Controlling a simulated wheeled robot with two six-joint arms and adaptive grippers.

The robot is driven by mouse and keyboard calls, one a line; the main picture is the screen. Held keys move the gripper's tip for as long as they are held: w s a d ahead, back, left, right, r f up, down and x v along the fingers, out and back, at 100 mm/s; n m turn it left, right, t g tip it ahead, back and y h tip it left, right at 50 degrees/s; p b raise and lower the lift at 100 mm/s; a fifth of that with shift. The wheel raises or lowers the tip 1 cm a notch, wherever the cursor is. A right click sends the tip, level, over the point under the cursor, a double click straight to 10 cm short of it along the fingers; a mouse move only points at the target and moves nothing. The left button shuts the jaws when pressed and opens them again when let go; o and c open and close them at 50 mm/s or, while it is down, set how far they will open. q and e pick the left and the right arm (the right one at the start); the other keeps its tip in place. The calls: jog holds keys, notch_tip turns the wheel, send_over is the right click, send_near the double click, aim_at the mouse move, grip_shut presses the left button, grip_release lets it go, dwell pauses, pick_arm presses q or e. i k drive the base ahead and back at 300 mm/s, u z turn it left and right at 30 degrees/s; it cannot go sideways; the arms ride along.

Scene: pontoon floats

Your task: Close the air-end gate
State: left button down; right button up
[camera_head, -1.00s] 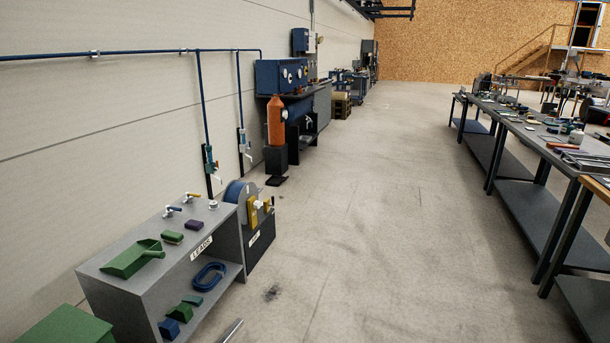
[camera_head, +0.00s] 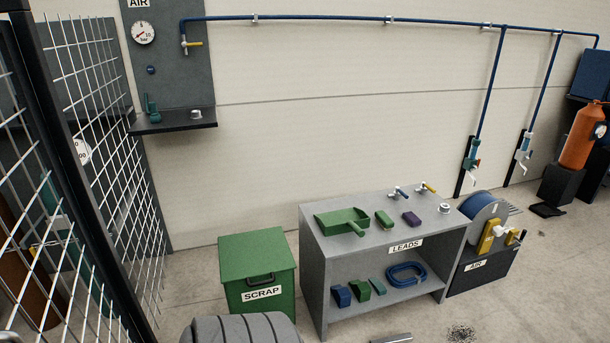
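A white wire mesh panel (camera_head: 103,150) stands at the left beside the AIR board, next to a dark upright post (camera_head: 62,130). More mesh (camera_head: 18,190) lies on the post's left side. I cannot tell which of these is the air-end gate, or whether the gate is open or shut; no latch shows clearly. The grey AIR board (camera_head: 170,65) with a gauge hangs on the wall just right of the mesh. Neither of my grippers is in view.
A green SCRAP bin (camera_head: 258,255) stands right of the mesh, with a grey ribbed object (camera_head: 240,330) in front. A grey LEADS bench (camera_head: 315,260) and a hose reel (camera_head: 485,220) stand further right. Brown and teal cylinders show behind the mesh. Some floor is bare at front right.

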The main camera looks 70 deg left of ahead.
aim_at(10, 51)
jog(key=u, duration=3.9)
jog(key=i, duration=0.5)
jog(key=u, duration=2)
jog(key=k, duration=0.5)
jog(key=z, duration=0.8)
jog(key=i, duration=0.3)
jog(key=u, duration=0.1)
